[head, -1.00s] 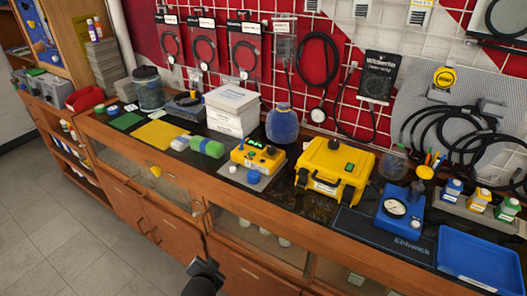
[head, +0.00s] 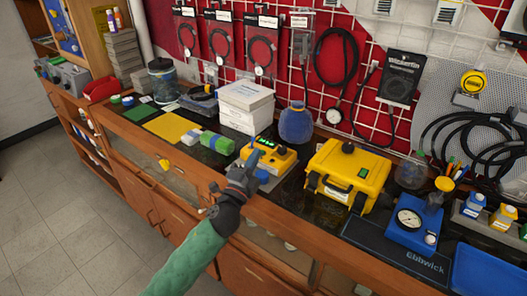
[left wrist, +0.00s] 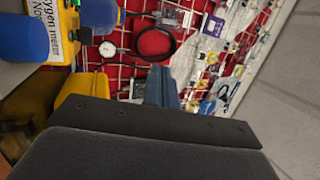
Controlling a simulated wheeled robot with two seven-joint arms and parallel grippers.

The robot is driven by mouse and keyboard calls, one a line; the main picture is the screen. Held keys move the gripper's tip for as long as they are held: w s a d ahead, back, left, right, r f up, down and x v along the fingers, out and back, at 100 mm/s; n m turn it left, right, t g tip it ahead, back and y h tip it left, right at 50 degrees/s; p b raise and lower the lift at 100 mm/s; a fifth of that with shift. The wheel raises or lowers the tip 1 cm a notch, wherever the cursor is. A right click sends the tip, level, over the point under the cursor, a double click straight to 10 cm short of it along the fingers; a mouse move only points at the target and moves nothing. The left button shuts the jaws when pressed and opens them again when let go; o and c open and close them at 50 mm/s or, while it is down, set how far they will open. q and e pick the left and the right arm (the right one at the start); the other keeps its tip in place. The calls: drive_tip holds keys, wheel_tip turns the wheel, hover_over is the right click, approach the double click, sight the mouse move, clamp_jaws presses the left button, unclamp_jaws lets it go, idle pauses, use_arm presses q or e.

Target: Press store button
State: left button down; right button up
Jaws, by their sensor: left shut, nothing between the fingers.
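The yellow meter box (head: 283,159) with buttons on its top sits on a grey plate on the counter. My left gripper (head: 253,160) is shut and empty in front of the box's left part, hiding some of it. Whether it touches the box or a button I cannot tell. In the left wrist view the meter's label (left wrist: 52,30) reads "ygen meter", with a blue round part (left wrist: 20,35) beside it. The gripper's fingers (left wrist: 162,88) show there too. The store button cannot be told apart by name. My right gripper is out of view.
A yellow case (head: 347,172) stands right of the meter, with a blue jar (head: 296,124) behind. A blue gauge unit (head: 411,228) is farther right.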

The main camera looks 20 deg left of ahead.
use_arm(q)
drive_tip(key=w+d+r+m+g+h, duration=0.25)
drive_tip(key=d+m+g+h, duration=0.35)
drive_tip(key=m, duration=0.8)
drive_tip(key=w+d+r+m+g+h, duration=0.2)
drive_tip(key=d+r+m+g+h, duration=0.35)
drive_tip(key=m, duration=0.75)
drive_tip(key=w+a+f+m+g+y, duration=0.4)
drive_tip(key=w+a+m+y, duration=0.3)
drive_tip(key=a, duration=0.7)
drive_tip(key=w+y, duration=0.1)
drive_tip(key=w, duration=0.1)
drive_tip(key=shift+w+a+m, duration=0.25)
drive_tip(key=shift+w+m, duration=0.05)
drive_tip(key=shift+m, duration=0.1)
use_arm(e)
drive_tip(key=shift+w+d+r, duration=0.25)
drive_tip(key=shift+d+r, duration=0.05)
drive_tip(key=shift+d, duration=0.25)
